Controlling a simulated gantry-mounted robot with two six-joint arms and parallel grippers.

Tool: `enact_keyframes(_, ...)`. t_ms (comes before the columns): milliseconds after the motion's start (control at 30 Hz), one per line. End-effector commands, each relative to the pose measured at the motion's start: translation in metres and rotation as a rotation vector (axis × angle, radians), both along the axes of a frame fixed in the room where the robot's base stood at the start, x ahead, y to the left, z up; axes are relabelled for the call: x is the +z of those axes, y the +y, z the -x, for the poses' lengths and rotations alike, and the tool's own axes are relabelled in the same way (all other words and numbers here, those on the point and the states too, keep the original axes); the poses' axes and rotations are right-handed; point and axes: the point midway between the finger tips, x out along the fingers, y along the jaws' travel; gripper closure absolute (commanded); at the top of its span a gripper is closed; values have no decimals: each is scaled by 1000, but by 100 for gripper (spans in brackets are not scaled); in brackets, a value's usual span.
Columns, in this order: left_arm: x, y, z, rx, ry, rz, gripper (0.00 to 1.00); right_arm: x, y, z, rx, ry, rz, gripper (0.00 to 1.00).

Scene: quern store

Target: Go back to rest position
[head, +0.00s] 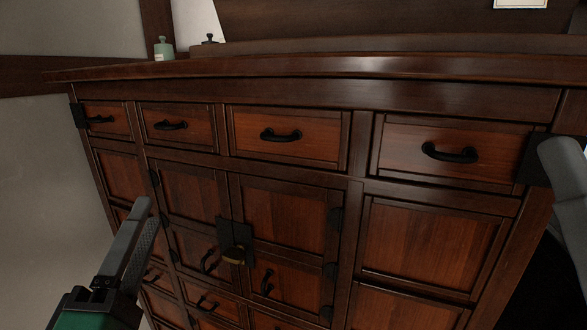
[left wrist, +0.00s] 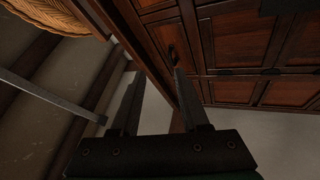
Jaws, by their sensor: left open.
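My left gripper (head: 132,235) is at the lower left in the head view, in front of the left part of a dark wooden cabinet (head: 290,200). In the left wrist view its two fingers (left wrist: 158,78) stand apart with nothing between them. A grey rounded part (head: 568,170), apparently of my right arm, shows at the right edge of the head view. Its jaws cannot be made out.
The cabinet has a row of drawers with black handles (head: 450,152) and double doors with a latch (head: 236,254). A green bottle (head: 164,49) stands on top at the back left. A wicker item (left wrist: 55,14) shows in the left wrist view.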

Motion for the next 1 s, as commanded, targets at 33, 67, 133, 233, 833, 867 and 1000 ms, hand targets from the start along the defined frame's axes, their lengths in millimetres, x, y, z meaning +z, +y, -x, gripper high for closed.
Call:
enact_keyframes(33, 42, 4, 26, 60, -106, -141, 55, 0, 0, 0, 0, 0, 0, 50)
enact_keyframes(67, 59, 4, 41, 107, -155, -238, 55, 0, 0, 0, 0, 0, 0, 50)
enact_keyframes(133, 91, 2, 71, 229, -250, -457, 55, 0, 0, 0, 0, 0, 0, 50)
enact_keyframes(233, 114, -5, 102, 414, -334, -737, 55, 0, 0, 0, 0, 0, 0, 50)
enact_keyframes(833, 119, -11, 114, 709, -334, -1152, 55, 0, 0, 0, 0, 0, 0, 50)
enact_keyframes(867, 119, -11, 114, 709, -334, -1151, 55, 0, 0, 0, 0, 0, 0, 50)
enact_keyframes(1000, 119, -11, 113, 709, -334, -1151, 55, 0, 0, 0, 0, 0, 0, 50)
